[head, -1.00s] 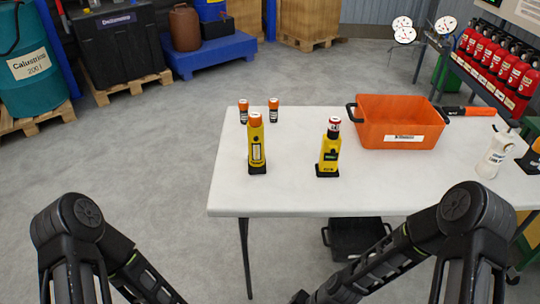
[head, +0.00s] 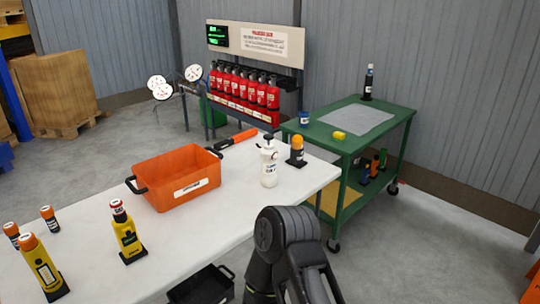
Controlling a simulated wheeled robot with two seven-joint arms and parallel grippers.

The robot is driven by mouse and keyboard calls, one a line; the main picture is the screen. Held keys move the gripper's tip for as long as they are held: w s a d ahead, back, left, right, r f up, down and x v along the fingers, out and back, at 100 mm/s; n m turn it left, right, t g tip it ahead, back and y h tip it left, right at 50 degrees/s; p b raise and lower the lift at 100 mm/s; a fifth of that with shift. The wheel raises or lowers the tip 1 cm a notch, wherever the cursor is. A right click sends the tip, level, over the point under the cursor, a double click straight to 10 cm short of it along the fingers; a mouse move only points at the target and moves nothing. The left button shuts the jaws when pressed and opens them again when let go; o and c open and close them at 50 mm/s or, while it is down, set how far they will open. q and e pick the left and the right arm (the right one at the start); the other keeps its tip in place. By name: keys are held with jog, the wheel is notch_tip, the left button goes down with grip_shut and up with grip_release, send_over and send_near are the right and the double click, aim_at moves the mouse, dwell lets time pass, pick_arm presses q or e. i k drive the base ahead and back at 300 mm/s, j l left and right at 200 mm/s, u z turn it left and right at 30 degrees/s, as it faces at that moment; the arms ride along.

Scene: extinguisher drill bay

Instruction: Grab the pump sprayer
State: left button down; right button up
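The pump sprayer (head: 269,164) is a white bottle with a dark pump top and a printed label. It stands upright on the white table, right of the orange bin and near the table's right end. One of my arms shows at the bottom centre, below and in front of the sprayer, and does not touch it. Neither of my grippers is visible in the head view.
The white table (head: 110,275) also holds an orange bin (head: 175,178), yellow devices (head: 126,232), small orange-capped bottles and an orange-topped item (head: 297,152) close beside the sprayer. A green cart (head: 345,145) stands behind right. Red extinguishers (head: 247,90) hang at the back.

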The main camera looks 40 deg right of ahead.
aim_at(269, 154)
jog(key=z, duration=1.2)
jog(key=i+l, duration=0.35)
jog(key=i+l+u, duration=0.1)
jog(key=i+l, duration=0.25)
jog(key=l, duration=0.15)
jog(key=i+l, duration=0.6)
jog(key=l, duration=0.25)
jog(key=i+l+u, duration=0.1)
jog(key=i+l, duration=0.55)
jog(key=l, duration=0.25)
jog(key=u, duration=0.05)
